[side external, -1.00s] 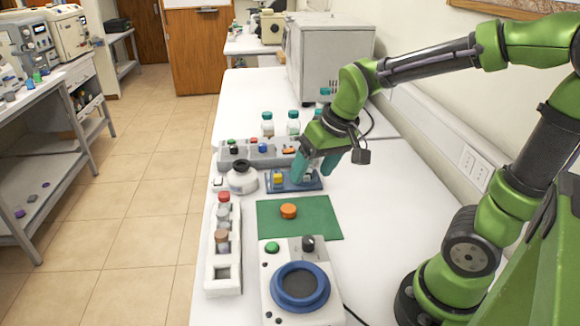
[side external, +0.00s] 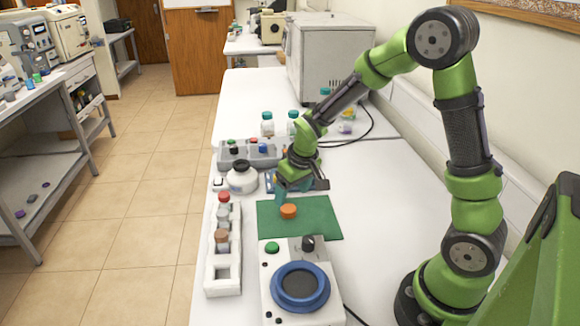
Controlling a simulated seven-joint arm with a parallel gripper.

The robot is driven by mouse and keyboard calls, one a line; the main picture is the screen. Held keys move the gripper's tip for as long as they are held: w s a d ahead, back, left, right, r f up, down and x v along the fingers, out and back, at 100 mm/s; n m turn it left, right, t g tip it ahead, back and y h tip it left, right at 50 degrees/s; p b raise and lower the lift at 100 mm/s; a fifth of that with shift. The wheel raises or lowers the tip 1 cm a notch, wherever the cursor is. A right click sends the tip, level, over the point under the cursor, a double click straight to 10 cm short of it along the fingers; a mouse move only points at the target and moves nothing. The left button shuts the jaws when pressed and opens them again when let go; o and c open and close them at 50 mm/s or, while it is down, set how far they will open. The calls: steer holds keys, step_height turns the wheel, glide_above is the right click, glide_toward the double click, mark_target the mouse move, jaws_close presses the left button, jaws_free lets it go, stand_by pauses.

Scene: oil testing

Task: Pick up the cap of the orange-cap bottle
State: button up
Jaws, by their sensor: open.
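The orange cap (side external: 288,211) lies on the green mat (side external: 322,228) near the middle of the bench. My gripper (side external: 286,192) has teal fingers and points down just behind the cap, over the mat's far edge. The fingers look close to the cap, but I cannot tell whether they touch it. The gripper is open, with nothing seen between its fingers. The arm hides part of the blue holder behind it. I cannot make out the orange-cap bottle itself.
A white rack (side external: 224,270) with several capped vials stands at left. A device with a blue ring (side external: 300,287) stands in front of the mat. A white round bottle (side external: 242,178) and a grey rack (side external: 232,150) stand behind. The mat's right side is clear.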

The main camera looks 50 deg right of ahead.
mark_target(288, 208)
steer(key=shift+x, duration=2.9)
steer(key=shift+s, duration=0.15)
steer(key=c, duration=1.1)
